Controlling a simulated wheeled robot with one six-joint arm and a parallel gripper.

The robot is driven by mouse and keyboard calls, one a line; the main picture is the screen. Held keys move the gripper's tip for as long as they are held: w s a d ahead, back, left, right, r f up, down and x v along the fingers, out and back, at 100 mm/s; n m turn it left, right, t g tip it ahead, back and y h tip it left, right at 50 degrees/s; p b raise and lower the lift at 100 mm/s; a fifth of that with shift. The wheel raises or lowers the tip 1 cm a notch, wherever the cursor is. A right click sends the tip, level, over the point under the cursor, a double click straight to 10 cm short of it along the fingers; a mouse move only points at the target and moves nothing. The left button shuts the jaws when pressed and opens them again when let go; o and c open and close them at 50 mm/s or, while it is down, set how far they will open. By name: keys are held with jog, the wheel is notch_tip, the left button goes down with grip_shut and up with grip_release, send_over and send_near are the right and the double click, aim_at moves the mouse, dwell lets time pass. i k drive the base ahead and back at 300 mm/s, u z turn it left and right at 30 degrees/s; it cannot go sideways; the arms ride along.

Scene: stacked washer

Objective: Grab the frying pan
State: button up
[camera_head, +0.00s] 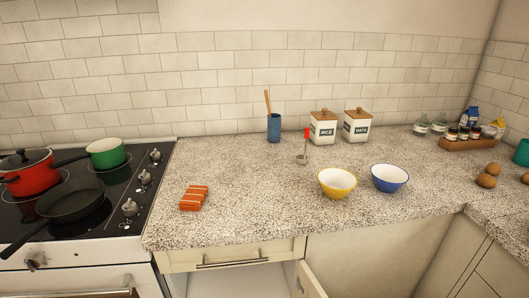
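A dark frying pan (72,202) sits on the front part of the black stovetop at the left of the head camera view. Its dark handle (24,238) points toward the front left, reaching the stove's front edge. The pan looks empty. My gripper is not in view.
A red pot (28,174) stands close behind the pan on the left, and a green saucepan (107,154) stands behind it. Stove knobs (130,208) lie to its right. Salmon-like pieces (194,198) lie on the counter (240,215). Below, a cabinet door (311,282) stands open.

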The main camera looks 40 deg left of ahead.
aim_at(74, 199)
jog(key=u, duration=2.75)
jog(key=k, duration=0.6)
jog(key=u, duration=0.55)
jog(key=i, duration=0.65)
jog(key=u, duration=0.6)
jog(key=i, duration=0.7)
jog(key=z, duration=0.45)
jog(key=i, duration=0.9)
jog(key=z, duration=0.65)
